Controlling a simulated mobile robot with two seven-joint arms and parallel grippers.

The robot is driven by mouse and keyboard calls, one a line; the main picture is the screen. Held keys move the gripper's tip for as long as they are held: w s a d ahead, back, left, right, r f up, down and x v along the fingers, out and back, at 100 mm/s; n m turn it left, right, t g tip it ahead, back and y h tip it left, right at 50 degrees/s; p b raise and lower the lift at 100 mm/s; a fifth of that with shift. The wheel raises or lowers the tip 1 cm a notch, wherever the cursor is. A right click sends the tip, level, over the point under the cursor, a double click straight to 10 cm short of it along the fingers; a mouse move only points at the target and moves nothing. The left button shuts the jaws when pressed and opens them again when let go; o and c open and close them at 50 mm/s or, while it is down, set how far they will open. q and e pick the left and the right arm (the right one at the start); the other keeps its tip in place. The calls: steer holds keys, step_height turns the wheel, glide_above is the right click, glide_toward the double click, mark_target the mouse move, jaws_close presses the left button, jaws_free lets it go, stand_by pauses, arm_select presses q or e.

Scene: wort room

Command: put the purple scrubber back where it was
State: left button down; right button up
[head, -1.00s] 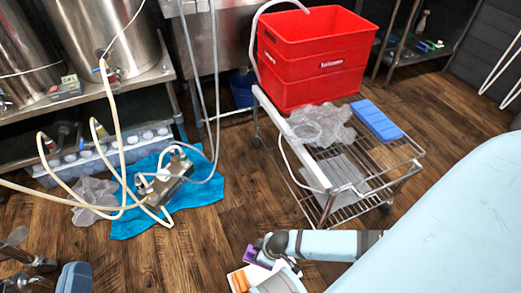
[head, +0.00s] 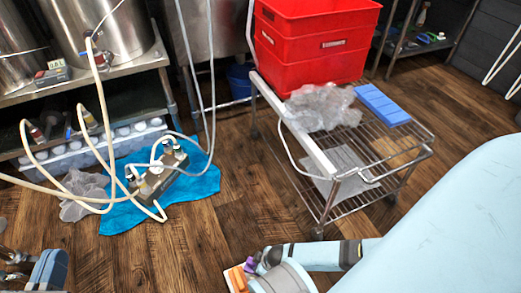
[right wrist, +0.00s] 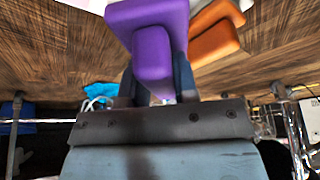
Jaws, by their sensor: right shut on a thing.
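The purple scrubber (right wrist: 160,50) is between the two dark fingers of my right gripper (right wrist: 155,84), which is shut on it. In the head view only a small purple part (head: 251,264) shows at the bottom centre, mostly hidden by my right arm. An orange block (right wrist: 215,42) is close beside the scrubber in the wrist view and also shows in the head view (head: 237,278). My left gripper (head: 14,265) shows as dark parts cut off at the bottom left, and its jaw opening is unclear.
A wire cart (head: 345,180) carries red crates (head: 315,60), crumpled clear plastic (head: 322,107) and a blue block (head: 382,103). A hosed metal device (head: 158,175) lies on a blue cloth (head: 200,183). Steel tanks (head: 115,30) stand at the left. Wooden floor lies clear between.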

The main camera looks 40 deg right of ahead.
steer(key=shift+f, duration=0.7)
steer(key=shift+r, duration=0.15)
arm_select(q)
steer(key=shift+w+a+f+m, duration=0.1)
steer(key=shift+w+a+m, duration=0.05)
steer(key=shift+m, duration=0.25)
arm_select(e)
steer(key=shift+f, duration=0.55)
steer(key=o, duration=0.8)
arm_select(q)
steer(key=shift+w+r+h, duration=0.15)
steer(key=shift+r+h, duration=0.15)
steer(key=shift+r, duration=0.1)
arm_select(e)
steer(key=shift+o, duration=0.5)
